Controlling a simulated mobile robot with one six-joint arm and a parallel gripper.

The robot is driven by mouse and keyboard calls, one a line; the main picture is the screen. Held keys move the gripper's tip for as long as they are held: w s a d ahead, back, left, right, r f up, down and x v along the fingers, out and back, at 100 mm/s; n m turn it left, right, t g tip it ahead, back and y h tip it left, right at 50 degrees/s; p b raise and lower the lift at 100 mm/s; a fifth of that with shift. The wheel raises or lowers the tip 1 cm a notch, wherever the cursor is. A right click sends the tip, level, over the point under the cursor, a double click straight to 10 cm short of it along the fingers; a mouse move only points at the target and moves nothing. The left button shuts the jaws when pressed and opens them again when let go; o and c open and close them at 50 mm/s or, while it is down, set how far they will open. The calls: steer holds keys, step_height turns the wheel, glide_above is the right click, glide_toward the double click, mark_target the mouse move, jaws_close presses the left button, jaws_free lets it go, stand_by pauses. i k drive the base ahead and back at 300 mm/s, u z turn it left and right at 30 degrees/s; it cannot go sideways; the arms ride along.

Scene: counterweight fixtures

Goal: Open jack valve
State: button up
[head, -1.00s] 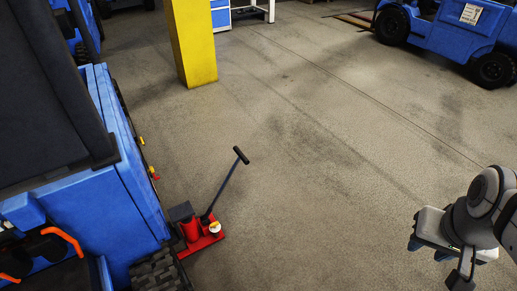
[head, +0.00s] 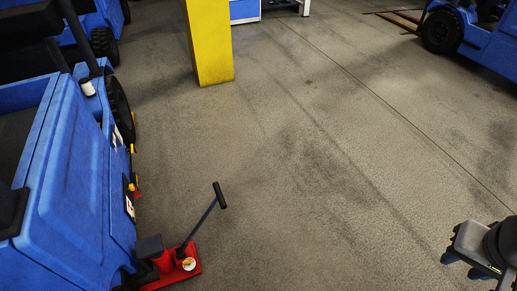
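A red jack (head: 163,263) stands on the floor at the lower left in the head view, close beside the blue vehicle. It has a dark handle (head: 204,219) slanting up to the right, ending in a crossbar. A small round white and yellow part (head: 189,264) sits on its base; I cannot tell whether this is the valve. My gripper (head: 470,249) is at the lower right edge, far from the jack and partly cut off. Its fingers are too unclear to tell open from shut.
A blue vehicle (head: 82,185) fills the left side. A yellow pillar (head: 209,45) stands at the top centre, with a blue and white cabinet (head: 244,10) behind it. Another blue vehicle (head: 477,45) is at the upper right. The concrete floor (head: 320,170) between is clear.

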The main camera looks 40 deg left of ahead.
mark_target(188, 262)
steer(key=i, duration=1.85)
steer(key=z, duration=4.95)
steer(key=i, duration=0.1)
steer(key=z, duration=2.8)
steer(key=i, duration=0.95)
steer(key=u, duration=0.1)
